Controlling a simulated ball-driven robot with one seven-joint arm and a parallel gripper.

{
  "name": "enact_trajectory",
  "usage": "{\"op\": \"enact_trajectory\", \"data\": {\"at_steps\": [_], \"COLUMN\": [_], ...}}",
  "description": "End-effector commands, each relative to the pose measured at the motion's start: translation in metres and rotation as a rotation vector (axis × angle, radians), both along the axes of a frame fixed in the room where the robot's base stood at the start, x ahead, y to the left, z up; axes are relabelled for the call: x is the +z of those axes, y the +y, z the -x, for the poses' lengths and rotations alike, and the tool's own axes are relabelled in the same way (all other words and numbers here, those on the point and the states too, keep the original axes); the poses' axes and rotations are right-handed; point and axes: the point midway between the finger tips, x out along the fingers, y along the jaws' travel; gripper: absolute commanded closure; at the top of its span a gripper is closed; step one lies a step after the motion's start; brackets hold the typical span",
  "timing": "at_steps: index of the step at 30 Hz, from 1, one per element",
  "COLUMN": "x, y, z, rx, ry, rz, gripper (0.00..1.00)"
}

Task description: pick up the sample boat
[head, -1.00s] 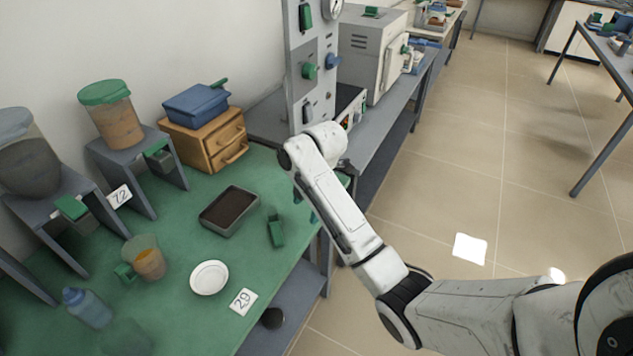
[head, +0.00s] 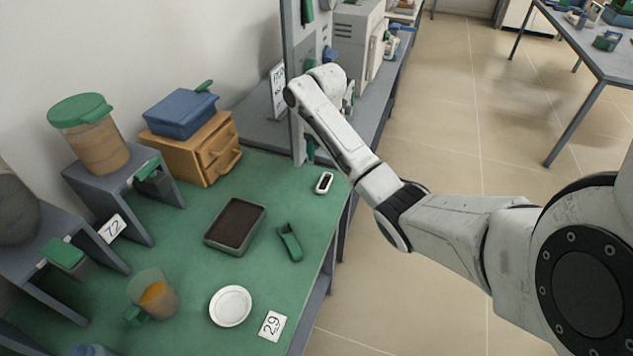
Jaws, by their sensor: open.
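The sample boat appears to be the small white oblong piece (head: 324,183) with a dark hollow. It lies on the green bench top near its right edge, just left of my forearm. My gripper (head: 349,97) is at the far end of my arm, farther back than the boat and apart from it. It is mostly hidden behind my wrist, and I see nothing held in it.
A grey panel post (head: 297,140) stands close behind the boat. A wooden drawer box (head: 190,155) stands farther left.

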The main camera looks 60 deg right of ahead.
Motion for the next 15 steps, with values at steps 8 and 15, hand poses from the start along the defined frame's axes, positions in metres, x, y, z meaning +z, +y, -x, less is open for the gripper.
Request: {"op": "enact_trajectory", "data": {"at_steps": [8,15], "x": [-0.04,-0.057], "y": [0.0,-0.001], "z": [0.001,0.002], "rx": [-0.002,-0.003], "ry": [0.002,0.003], "rz": [-0.001,-0.002], "gripper": [0.36,0.36]}}
